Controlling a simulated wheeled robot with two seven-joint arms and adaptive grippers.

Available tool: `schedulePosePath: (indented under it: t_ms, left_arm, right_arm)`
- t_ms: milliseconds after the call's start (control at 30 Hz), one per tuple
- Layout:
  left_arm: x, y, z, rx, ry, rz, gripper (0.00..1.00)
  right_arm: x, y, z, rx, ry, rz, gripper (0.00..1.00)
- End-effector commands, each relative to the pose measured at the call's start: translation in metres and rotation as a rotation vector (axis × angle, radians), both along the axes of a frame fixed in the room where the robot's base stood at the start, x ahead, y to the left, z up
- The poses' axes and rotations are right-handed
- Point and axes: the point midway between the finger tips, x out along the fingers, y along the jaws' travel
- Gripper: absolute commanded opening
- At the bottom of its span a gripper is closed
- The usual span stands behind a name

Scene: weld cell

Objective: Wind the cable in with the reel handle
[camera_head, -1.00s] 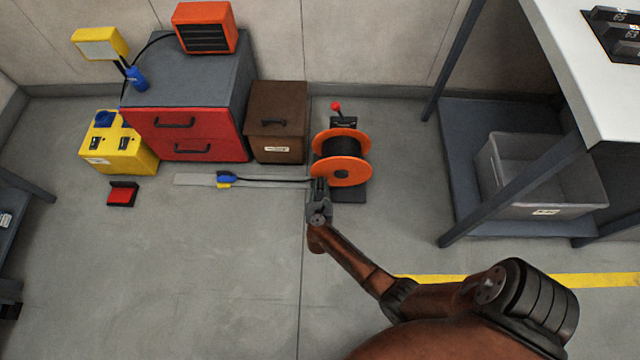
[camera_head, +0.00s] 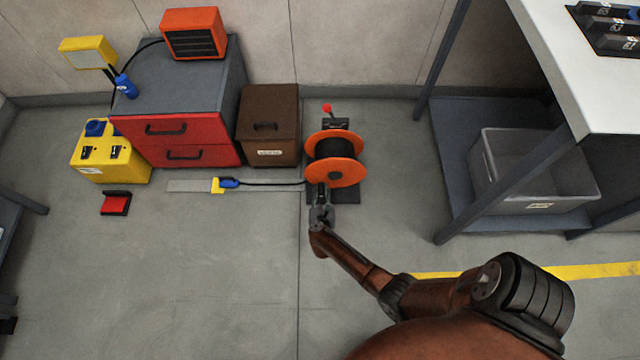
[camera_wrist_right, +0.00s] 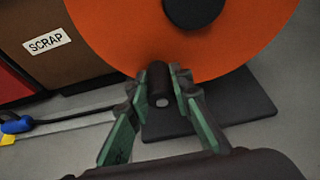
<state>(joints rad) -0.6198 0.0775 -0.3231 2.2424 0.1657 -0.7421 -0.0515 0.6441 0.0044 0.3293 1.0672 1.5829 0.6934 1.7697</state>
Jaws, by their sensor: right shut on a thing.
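The orange cable reel (camera_head: 335,172) stands on a dark base plate (camera_head: 347,196) on the floor, with dark cable wound between its flanges. My right gripper (camera_head: 321,190) is at the lower front of the near flange. In the right wrist view, its fingers (camera_wrist_right: 160,88) are shut on the dark cylindrical reel handle (camera_wrist_right: 160,86), which sticks out near the flange's lower edge. The black cable (camera_head: 270,184) runs left from the reel to a blue plug (camera_head: 229,183) with a yellow piece beside it, lying over a grey strip (camera_head: 190,186). My left gripper is not in view.
A brown scrap box (camera_head: 268,125) and a red-fronted drawer cabinet (camera_head: 178,138) stand left of the reel. A workbench with a grey bin (camera_head: 533,185) stands right. The front floor is clear.

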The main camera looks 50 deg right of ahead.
Motion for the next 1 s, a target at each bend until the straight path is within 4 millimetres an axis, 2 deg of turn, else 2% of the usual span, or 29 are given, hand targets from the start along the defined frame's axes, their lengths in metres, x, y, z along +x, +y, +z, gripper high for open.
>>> schedulePosePath:
  t_ms: [33, 200, 667, 1000]
  left_arm:
    - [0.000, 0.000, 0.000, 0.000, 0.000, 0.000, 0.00]
    - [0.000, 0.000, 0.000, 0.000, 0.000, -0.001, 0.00]
    - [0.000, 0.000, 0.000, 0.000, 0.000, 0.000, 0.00]
    - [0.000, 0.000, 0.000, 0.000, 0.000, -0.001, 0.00]
  right_arm:
    - [-0.004, -0.009, 0.000, -0.011, 0.000, -0.006, 0.06]
    - [-0.014, -0.019, -0.008, -0.011, 0.000, -0.006, 0.06]
    - [-0.017, -0.022, -0.010, -0.010, -0.002, -0.004, 0.06]
    - [-0.040, -0.039, -0.015, -0.009, -0.001, -0.005, 0.06]
